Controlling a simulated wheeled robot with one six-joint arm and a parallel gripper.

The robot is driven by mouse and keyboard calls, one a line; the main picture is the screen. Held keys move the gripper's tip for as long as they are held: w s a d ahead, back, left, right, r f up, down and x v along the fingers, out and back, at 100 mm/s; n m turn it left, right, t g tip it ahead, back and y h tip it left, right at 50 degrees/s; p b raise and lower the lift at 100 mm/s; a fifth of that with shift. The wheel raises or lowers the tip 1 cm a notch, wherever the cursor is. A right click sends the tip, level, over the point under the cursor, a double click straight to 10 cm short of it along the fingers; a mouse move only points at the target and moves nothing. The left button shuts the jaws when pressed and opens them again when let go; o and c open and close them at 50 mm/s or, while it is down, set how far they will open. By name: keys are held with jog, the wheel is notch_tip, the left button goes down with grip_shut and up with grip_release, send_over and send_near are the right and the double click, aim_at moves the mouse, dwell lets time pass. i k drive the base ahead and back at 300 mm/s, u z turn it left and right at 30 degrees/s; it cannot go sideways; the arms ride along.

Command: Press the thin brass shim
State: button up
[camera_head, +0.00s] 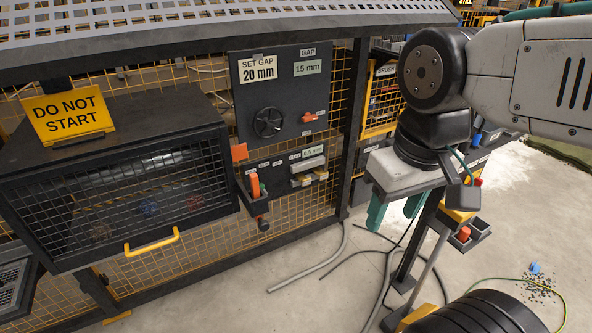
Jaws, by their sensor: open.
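My gripper (394,212) hangs at the right of the head view with its teal fingers pointing down, apart and with nothing seen between them. It is to the right of the dark control panel (283,85) and in front of it. Below the panel's handwheel (268,122) is a lower plate with small labels, one ending in "mm", and a grey metal block (307,163). Small yellowish pieces (302,181) sit under that block; I cannot tell whether one is the thin brass shim. The upper panel reads "SET GAP 20 mm" and "GAP 15 mm".
A mesh-fronted box (130,195) with a yellow handle stands left, bearing a "DO NOT START" sign (68,112). An orange-handled tool (255,186) stands in a holder beside it. Hoses (310,268) lie on the floor. A post and small tray (470,233) stand right of my gripper.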

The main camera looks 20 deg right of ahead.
aim_at(305, 181)
jog(key=u, duration=1.05)
jog(key=i, duration=0.9)
jog(key=z, duration=1.05)
